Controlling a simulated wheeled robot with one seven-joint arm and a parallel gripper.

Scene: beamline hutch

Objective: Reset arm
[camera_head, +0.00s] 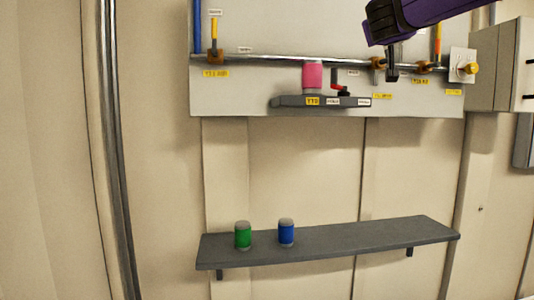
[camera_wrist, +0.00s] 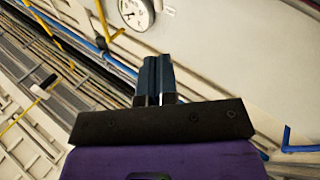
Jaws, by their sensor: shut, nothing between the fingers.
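My gripper (camera_head: 392,72) hangs at the end of my purple arm at the upper right of the head view, in front of the wall panel (camera_head: 240,95). In the wrist view my gripper (camera_wrist: 155,62) has its two dark fingers together, with nothing between them. Behind the fingers the wrist view shows a tilted scene with a round gauge (camera_wrist: 136,13), a yellow handle (camera_wrist: 104,22) and a blue pipe (camera_wrist: 80,42).
A grey shelf (camera_head: 350,239) low on the wall holds a green can (camera_head: 243,236) and a blue can (camera_head: 286,233). A pink cylinder (camera_head: 312,76) stands on a small grey ledge (camera_head: 290,101). A metal pipe (camera_head: 265,59), valves and a grey cabinet (camera_head: 495,65) are near my gripper.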

